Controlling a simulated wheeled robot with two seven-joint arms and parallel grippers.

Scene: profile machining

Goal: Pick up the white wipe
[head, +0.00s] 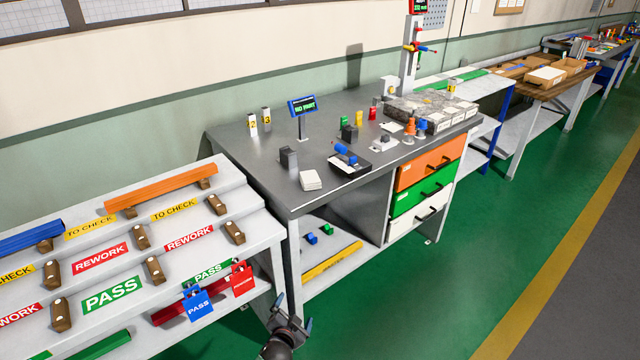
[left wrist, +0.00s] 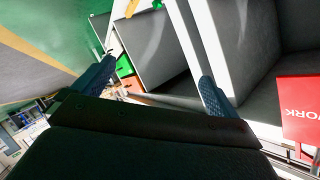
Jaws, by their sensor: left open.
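A small white square pad that looks like the white wipe (head: 310,180) lies flat near the front left of the grey workbench (head: 250,165). My left gripper (head: 293,312) is at the bottom of the head view, low in front of the workbench's left leg and well away from the pad. In the left wrist view my left gripper (left wrist: 157,72) is open, with its two blue fingers wide apart and nothing between them. I cannot make out the wipe in that view. My right gripper is not in view.
Beside the pad are a dark block (head: 289,158) and a black tray (head: 350,165) with a blue-handled tool. A display (head: 302,106) stands behind. The stepped profile rack (head: 225,262) is at left, with blue (head: 197,304) and red (head: 242,279) tags near my left gripper.

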